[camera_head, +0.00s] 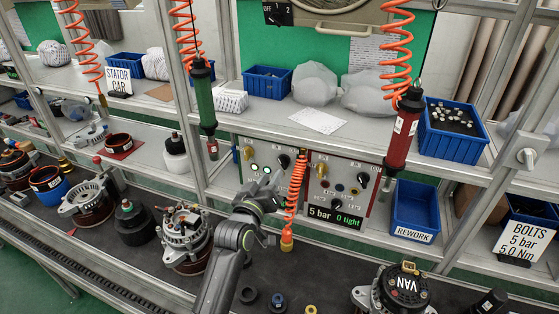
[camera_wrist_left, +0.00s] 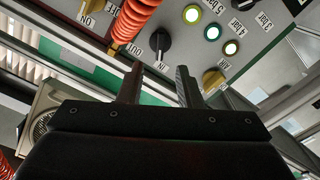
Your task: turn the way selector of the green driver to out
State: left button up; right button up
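The green driver (camera_head: 204,98) hangs upright above the bench in the head view, left of the red driver. Behind and below it is the left half of the grey control panel (camera_head: 241,177). This half carries a black selector knob (camera_head: 283,161), which the left wrist view shows as a dark knob with a pale pointer (camera_wrist_left: 160,42). My left gripper (camera_head: 271,182) is in front of the panel, just below the knob. In the wrist view its two fingers (camera_wrist_left: 160,82) are apart with nothing between them; the knob lies beyond the tips.
An orange coiled hose (camera_head: 296,190) hangs close to the right of my gripper. The red driver (camera_head: 403,125) hangs farther right. A yellow knob (camera_wrist_left: 212,82) and lit lamps (camera_wrist_left: 211,33) are on the same panel. Alternator parts (camera_head: 185,238) stand on the bench.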

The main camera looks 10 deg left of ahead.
aim_at(280, 163)
pick_arm(q)
jog(key=shift+w+d+p, duration=0.15)
jog(key=shift+w+p, duration=0.1)
jog(key=shift+w, duration=0.95)
jog(key=shift+w+d+p, duration=0.2)
jog(key=shift+w+p, duration=0.1)
jog(key=shift+w, duration=0.85)
jog(key=shift+w+d+p, duration=0.15)
jog(key=shift+w+p, duration=0.1)
jog(key=shift+w, duration=0.95)
jog(key=shift+c, duration=0.4)
grip_shut()
